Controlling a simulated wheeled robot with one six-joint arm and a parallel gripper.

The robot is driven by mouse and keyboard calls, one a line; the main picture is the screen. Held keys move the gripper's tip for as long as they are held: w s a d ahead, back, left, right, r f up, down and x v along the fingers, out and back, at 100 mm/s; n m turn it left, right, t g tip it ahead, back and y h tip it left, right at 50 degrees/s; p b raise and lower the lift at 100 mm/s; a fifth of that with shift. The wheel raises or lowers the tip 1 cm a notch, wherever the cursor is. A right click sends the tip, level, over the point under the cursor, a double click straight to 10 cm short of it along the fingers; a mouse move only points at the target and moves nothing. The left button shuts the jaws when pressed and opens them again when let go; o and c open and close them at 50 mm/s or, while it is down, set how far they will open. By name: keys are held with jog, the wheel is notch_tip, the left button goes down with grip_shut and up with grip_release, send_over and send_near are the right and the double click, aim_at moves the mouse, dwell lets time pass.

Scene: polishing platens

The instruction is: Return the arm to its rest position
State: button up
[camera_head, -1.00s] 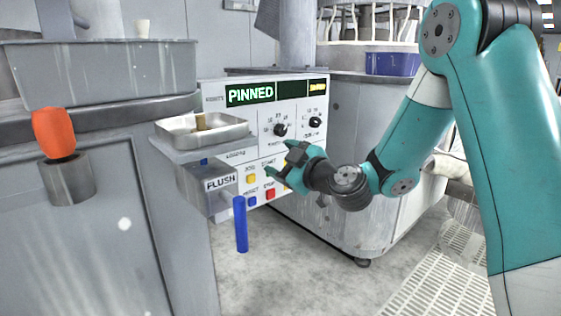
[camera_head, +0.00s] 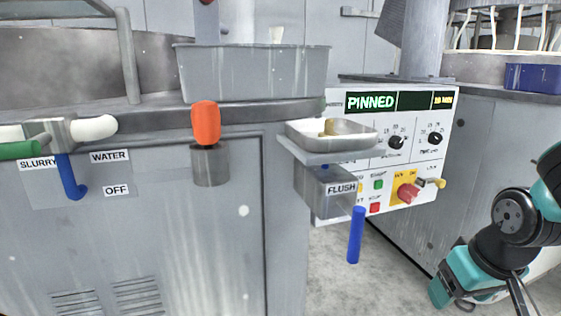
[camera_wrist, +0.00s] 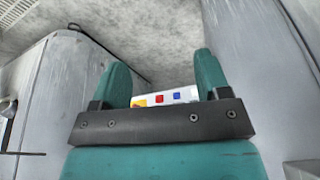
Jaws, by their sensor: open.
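My arm is folded low at the right edge of the head view, with teal and black links partly cut off by the frame. My gripper (camera_wrist: 162,80) shows in the wrist view with two teal fingers spread apart and nothing between them. In the head view its teal end (camera_head: 462,280) is low, in front of the grey cabinet below the control panel and apart from it. The white control panel (camera_head: 425,150) reads PINNED and carries knobs, coloured buttons and a red switch (camera_head: 408,193). A small part of the panel also shows between the fingers.
A metal tray (camera_head: 300,130) holding a small tan piece sits on a bracket left of the panel, above the FLUSH box (camera_head: 318,195) and its blue lever (camera_head: 356,235). An orange knob (camera_head: 205,122) and a slurry/water valve (camera_head: 66,165) are further left. Floor below is clear.

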jog(key=s+a+r+n+g+y, duration=0.35)
jog(key=s+a+r+n, duration=0.35)
jog(key=s+a, duration=0.65)
notch_tip(320, 180, up, 34)
jog(key=w+m+p, duration=0.1)
jog(key=p, duration=3.1)
jog(key=shift+p, duration=0.4)
jog(key=shift+f, duration=0.15)
